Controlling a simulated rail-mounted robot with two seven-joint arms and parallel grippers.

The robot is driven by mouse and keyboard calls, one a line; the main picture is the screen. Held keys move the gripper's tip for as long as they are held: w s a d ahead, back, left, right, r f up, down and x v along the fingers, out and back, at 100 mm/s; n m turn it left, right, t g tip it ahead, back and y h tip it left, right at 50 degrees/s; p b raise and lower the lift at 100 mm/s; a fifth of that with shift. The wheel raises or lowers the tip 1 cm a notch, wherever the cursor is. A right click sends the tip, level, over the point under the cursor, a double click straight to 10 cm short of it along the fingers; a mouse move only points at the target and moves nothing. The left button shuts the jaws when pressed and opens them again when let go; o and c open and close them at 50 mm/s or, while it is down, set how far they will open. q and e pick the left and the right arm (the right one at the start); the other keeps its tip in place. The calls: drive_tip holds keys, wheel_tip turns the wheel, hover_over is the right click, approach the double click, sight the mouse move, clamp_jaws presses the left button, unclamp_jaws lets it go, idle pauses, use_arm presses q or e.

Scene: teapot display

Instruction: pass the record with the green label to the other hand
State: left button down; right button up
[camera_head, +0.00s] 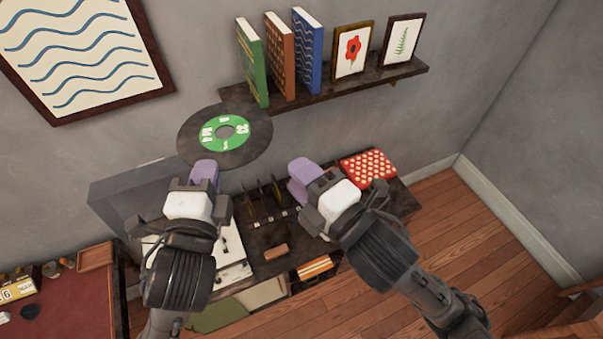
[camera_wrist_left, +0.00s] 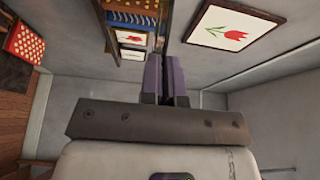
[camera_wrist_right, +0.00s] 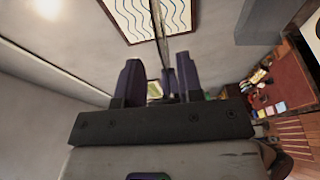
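The record with the green label (camera_head: 240,143) is a black disc, raised in front of the wall at the left end of the shelf. My left gripper (camera_head: 203,168) is shut on its lower rim; in the left wrist view its fingers (camera_wrist_left: 164,62) are close together. My right gripper (camera_head: 303,168) is to the right of the record, apart from it. In the right wrist view its fingers (camera_wrist_right: 159,72) are spread with a gap between them, and the record (camera_wrist_right: 159,25) shows edge-on ahead of that gap.
A wall shelf (camera_head: 345,88) with several books and two framed pictures is to the right of the record. Below are a dark cabinet (camera_head: 262,238), a record rack (camera_head: 262,200) and a red dotted box (camera_head: 368,167). A wave picture (camera_head: 80,55) hangs at left.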

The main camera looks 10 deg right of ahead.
sight(259, 134)
drive_tip(key=x, duration=1.2)
drive_tip(key=shift+d+f, duration=0.1)
drive_tip(key=c, duration=0.6)
clamp_jaws()
drive_tip(key=shift+f, duration=0.1)
